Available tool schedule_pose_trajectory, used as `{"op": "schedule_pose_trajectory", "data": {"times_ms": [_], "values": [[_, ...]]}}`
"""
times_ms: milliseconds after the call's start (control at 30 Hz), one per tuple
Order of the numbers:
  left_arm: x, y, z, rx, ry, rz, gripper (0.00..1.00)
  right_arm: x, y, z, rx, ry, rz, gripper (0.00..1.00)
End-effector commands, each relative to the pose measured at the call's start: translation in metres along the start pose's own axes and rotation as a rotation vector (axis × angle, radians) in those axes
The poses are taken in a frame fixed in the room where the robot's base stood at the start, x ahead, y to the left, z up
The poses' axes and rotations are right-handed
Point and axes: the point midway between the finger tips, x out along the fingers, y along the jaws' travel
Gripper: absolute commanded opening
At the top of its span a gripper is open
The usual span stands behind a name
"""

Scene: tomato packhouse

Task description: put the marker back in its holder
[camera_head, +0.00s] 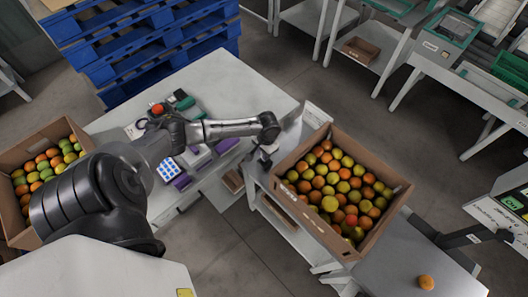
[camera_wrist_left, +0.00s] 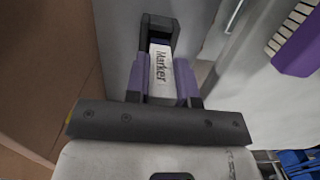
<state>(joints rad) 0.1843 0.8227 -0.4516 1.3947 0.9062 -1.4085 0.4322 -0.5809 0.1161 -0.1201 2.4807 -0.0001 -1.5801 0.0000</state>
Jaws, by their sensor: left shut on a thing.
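My left gripper (camera_head: 263,156) is beside the left wall of a fruit crate, at the end of a grey bench. The left wrist view shows its two purple fingers (camera_wrist_left: 164,80) shut on a white piece printed "Marker", which I take as the marker (camera_wrist_left: 161,72). A dark, box-like frame, seemingly the holder (camera_wrist_left: 158,22), surrounds the piece's far end, with a bit of blue inside. How deep the piece sits in it I cannot tell. In the head view the marker and holder are too small to make out. My right gripper is not in view.
The crate (camera_head: 381,225) of tomatoes stands close right of the gripper. A white table (camera_head: 245,88) holds several small items, including a blue-and-white block (camera_head: 168,170) and purple-and-white boxes. Another fruit crate (camera_head: 12,160) is at the left. A loose orange fruit (camera_head: 426,282) lies on the right bench.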

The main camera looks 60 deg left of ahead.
Motion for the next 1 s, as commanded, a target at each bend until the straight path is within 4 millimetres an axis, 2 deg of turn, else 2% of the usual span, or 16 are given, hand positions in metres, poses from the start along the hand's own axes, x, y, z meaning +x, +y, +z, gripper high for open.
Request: {"op": "schedule_pose_trajectory", "data": {"times_ms": [467,1000], "values": [[0.001,0.0,0.0,0.0,0.0,0.0,0.02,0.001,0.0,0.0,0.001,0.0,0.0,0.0],[0.01,0.001,-0.001,0.0,0.0,0.001,0.02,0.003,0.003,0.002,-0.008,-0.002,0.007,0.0]]}}
